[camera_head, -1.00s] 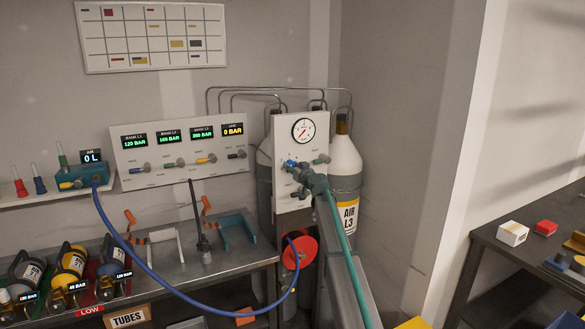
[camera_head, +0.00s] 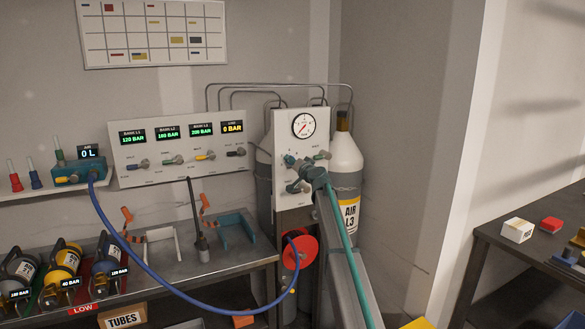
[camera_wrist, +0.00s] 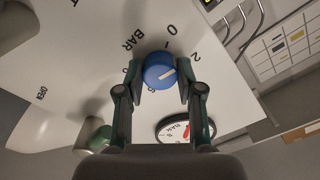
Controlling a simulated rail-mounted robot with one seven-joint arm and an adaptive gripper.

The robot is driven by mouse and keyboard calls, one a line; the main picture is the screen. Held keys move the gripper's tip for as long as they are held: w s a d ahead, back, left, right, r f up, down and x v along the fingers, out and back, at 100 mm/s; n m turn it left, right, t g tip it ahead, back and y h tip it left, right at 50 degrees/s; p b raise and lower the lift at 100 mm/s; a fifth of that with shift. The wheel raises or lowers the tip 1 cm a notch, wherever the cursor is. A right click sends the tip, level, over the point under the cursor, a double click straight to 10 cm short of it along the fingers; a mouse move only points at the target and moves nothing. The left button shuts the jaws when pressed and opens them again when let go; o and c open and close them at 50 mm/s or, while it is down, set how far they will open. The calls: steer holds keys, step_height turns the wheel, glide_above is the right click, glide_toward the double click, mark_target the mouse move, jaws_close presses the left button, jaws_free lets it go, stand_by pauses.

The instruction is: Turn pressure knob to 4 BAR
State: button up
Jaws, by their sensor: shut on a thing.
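The blue pressure knob (camera_wrist: 158,70) shows in the wrist view with a white pointer line on its face, aimed toward the right finger. Printed marks 0, 1, 2 and BAR stand around it; other marks are partly hidden by the fingers. My gripper (camera_wrist: 160,83) is shut on the knob, one finger on each side. In the head view my gripper (camera_head: 300,168) is against the white regulator panel (camera_head: 284,195) and hides most of the knob. The round gauge (camera_head: 303,125) above has a red needle toward its lower left. The yellow display (camera_head: 232,127) reads 0 BAR.
A green-handled valve (camera_head: 321,155) sits right of my gripper and a dark one (camera_head: 297,187) below it. The AIR L3 cylinder (camera_head: 347,165) stands close on the right. A blue hose (camera_head: 170,288) loops across the bench on the left.

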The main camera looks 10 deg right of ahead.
steer(key=shift+r+m+p, duration=0.15)
steer(key=shift+m+p, duration=1.4)
steer(key=shift+m, duration=6.75)
steer(key=o, duration=1.2)
steer(key=shift+c, duration=0.2)
